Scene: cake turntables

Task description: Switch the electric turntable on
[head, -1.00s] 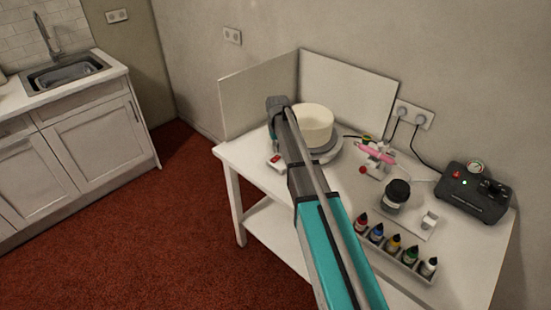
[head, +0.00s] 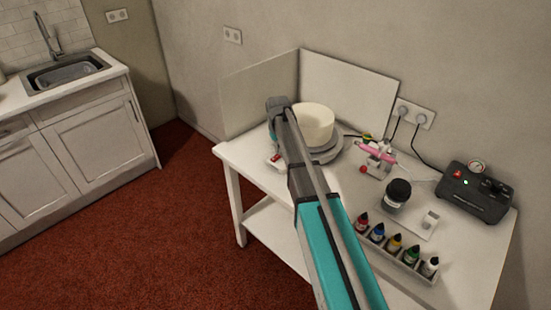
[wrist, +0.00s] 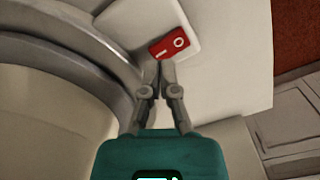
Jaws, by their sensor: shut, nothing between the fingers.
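The electric turntable (head: 327,155) stands on the white table and carries a plain cream cake (head: 314,124). In the wrist view its round rim (wrist: 95,45) curves along the left. A red rocker switch (wrist: 168,46), marked with a line and a circle, sits on a pale housing beside the rim. It also shows small and red in the head view (head: 275,157). My gripper (wrist: 160,66) is shut and empty, its fingertips right at the switch's near edge, by the line-marked end. I cannot tell whether they touch it.
An airbrush stand with a pink airbrush (head: 376,153), a black-lidded jar (head: 397,193), a rack of colour bottles (head: 390,252) and a dark compressor (head: 474,196) fill the table's right side. Upright panels (head: 350,90) stand behind the cake.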

